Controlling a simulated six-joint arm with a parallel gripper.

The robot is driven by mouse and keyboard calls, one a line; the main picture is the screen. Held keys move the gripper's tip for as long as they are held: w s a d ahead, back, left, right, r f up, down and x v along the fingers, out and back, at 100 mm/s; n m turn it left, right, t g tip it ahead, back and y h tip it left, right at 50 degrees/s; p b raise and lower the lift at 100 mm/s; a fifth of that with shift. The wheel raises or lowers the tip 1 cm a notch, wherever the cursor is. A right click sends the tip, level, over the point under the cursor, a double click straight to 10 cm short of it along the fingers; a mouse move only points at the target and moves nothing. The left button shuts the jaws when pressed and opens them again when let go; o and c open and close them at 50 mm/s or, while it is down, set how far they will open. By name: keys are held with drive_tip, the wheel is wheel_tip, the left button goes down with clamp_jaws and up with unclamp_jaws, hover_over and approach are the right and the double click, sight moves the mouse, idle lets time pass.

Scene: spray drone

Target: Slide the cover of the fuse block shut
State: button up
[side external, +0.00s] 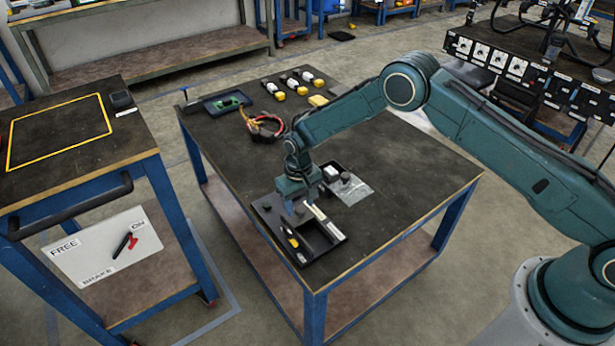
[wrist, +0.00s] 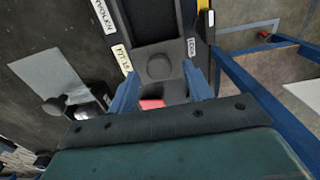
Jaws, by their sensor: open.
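The fuse block (side external: 301,257) is a long dark housing near the front corner of the work table. In the wrist view its channel (wrist: 153,22) runs between side rails with pale labels. A dark cover with a round knob (wrist: 159,66) lies in that channel. A red patch (wrist: 151,104) shows just below the knob, partly hidden by my gripper. My gripper (side external: 298,208) is over the block, pointing down. In the wrist view the blue fingers of my gripper (wrist: 161,80) are apart, one on each side of the knob. I cannot tell whether they touch the cover.
A small dark box (side external: 335,171) and a clear bag (side external: 352,190) lie close behind the block. Cables (side external: 265,127), a tray with a green board (side external: 226,103) and several yellow-and-white parts stand farther back. The table's right side is clear. A cart (side external: 75,185) stands at left.

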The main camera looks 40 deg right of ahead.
wheel_tip(320, 180, up, 13)
drive_tip(key=shift+r, duration=0.2)
idle(0.5)
drive_tip(key=shift+r, duration=0.1)
wheel_tip(320, 180, up, 15)
drive_tip(key=t, duration=0.2)
hover_over(300, 207)
drive_tip(key=s+d, duration=0.5)
drive_tip(key=s, duration=0.1)
drive_tip(key=s+d+r, duration=0.4)
drive_tip(key=s+r, duration=0.5)
drive_tip(key=s+d+r+t, duration=0.1)
drive_tip(key=s+d, duration=0.1)
drive_tip(key=s, duration=0.9)
drive_tip(key=s+d+r+t, duration=0.1)
drive_tip(key=s+d+t, duration=0.1)
drive_tip(key=s, duration=1)
drive_tip(key=shift+d+t, duration=0.3)
drive_tip(key=shift+d, duration=0.1)
